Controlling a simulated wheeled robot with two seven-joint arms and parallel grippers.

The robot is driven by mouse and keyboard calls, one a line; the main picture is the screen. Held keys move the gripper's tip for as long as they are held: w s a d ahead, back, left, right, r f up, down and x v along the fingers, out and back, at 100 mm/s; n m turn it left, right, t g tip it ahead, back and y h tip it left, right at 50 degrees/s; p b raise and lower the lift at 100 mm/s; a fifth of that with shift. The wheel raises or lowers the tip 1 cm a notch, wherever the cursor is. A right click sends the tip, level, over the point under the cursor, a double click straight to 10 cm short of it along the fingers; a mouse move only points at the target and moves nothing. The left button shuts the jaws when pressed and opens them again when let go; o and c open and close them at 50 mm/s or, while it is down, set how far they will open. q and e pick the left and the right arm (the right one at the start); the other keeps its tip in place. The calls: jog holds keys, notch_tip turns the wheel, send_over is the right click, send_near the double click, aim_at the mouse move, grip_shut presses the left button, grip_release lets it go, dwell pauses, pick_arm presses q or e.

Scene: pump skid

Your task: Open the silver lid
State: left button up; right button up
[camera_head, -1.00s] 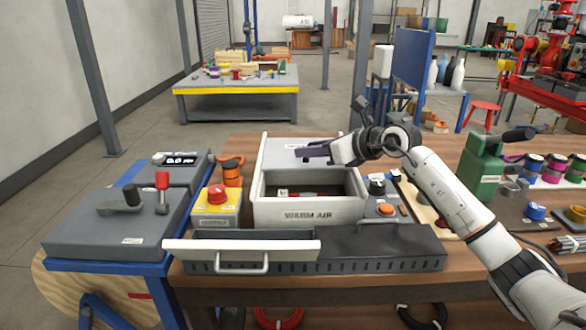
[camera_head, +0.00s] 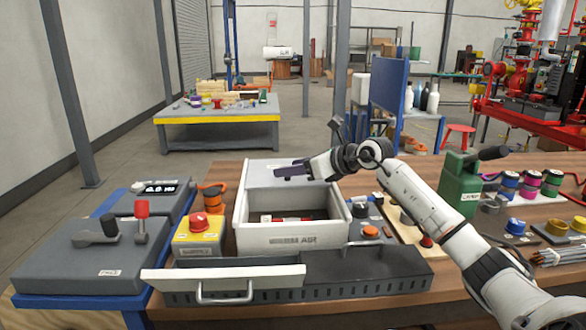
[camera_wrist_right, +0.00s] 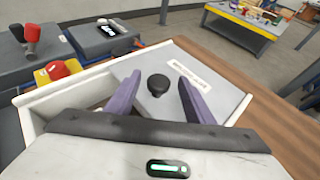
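The silver lid (camera_head: 262,177) is a flat grey panel over the back part of the white WARM AIR box (camera_head: 285,241). The box's front part is open, with a red and white item (camera_head: 285,219) inside. The lid carries a black knob (camera_wrist_right: 157,84) and a white label (camera_wrist_right: 188,76). My right gripper (camera_head: 290,171) is above the lid. In the right wrist view, its purple fingers (camera_wrist_right: 159,78) are apart, with the knob showing between them; I cannot tell whether they touch it. My left gripper is out of view.
A yellow box with a red button (camera_head: 198,223) stands left of the WARM AIR box. A drawer with a white front (camera_head: 222,284) sticks out before it.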

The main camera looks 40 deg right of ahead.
jog(key=shift+s, duration=0.15)
jog(key=shift+s+r, duration=0.1)
jog(key=shift+s, duration=0.25)
jog(key=b+v, duration=0.1)
jog(key=v, duration=0.8)
jog(key=shift+b, duration=0.4)
jog(key=shift+s+r, duration=0.1)
jog(key=shift+r, duration=0.05)
